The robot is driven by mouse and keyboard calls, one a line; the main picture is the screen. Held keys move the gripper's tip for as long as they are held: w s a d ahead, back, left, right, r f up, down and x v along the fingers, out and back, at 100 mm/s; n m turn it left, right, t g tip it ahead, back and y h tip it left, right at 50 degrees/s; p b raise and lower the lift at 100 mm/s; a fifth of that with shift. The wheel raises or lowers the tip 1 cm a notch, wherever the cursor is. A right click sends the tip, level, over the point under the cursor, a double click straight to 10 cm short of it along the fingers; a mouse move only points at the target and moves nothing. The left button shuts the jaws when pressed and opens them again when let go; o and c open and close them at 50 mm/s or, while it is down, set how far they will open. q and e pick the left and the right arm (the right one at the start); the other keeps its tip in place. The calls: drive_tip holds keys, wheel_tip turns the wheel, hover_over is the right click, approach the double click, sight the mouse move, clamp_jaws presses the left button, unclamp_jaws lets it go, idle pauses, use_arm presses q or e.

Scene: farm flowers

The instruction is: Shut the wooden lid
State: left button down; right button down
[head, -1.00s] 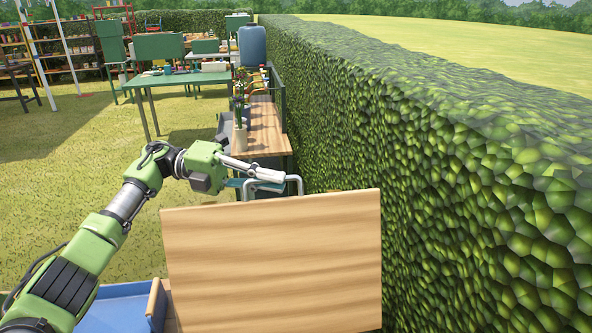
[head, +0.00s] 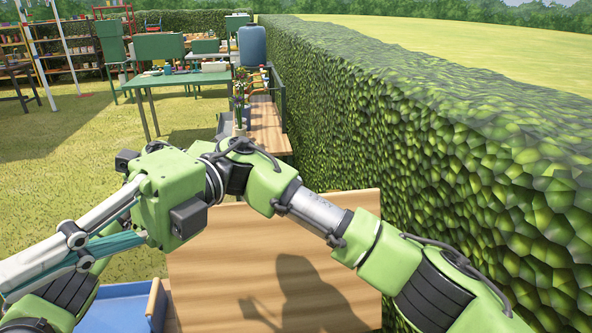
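The wooden lid (head: 215,265) stands raised in the head view, its broad face towards me. It looks nearly upright, and a dark shadow of an arm falls on it. My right arm comes in from the lower right and crosses in front of the lid's top edge. My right gripper (head: 70,250) points down and left, close to the camera and left of the lid, apart from it. Its fingertips lie near the picture's left edge, so its opening is unclear. Only part of my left arm shows at lower left; my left gripper is hidden, as is the grey bar behind the lid.
A blue tray (head: 112,312) with a wooden edge (head: 155,305) lies at the lower left. A tall hedge (head: 450,160) runs along the right side. Beyond the lid are a narrow wooden table (head: 266,125) with plants and a green table (head: 180,79). Open grass lies at the left.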

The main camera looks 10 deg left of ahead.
drive_tip(key=w+d+f+m+t+h, duration=0.35)
drive_tip(key=w+f+m+t, duration=0.25)
drive_tip(key=w+f+t, duration=0.6)
drive_tip(key=w+d+r+m+t+h, duration=0.3)
drive_tip(key=w+d+r+m+t, duration=0.3)
drive_tip(key=w+d+r+t, duration=0.8)
drive_tip(key=w+f+g, duration=0.1)
drive_tip(key=w+f, duration=0.2)
drive_tip(key=w+f+g, duration=0.1)
drive_tip(key=w+f, duration=0.1)
drive_tip(key=f, duration=0.2)
drive_tip(key=w+f, duration=0.3)
drive_tip(key=f, duration=0.1)
drive_tip(key=shift+w+a+f+g+y, duration=0.2)
drive_tip(key=shift+w+a+g+y, duration=0.15)
drive_tip(key=shift+a+g, duration=0.05)
drive_tip(key=shift+w+a+f, duration=0.1)
drive_tip(key=shift+w+f, duration=0.1)
drive_tip(key=shift+w, duration=0.05)
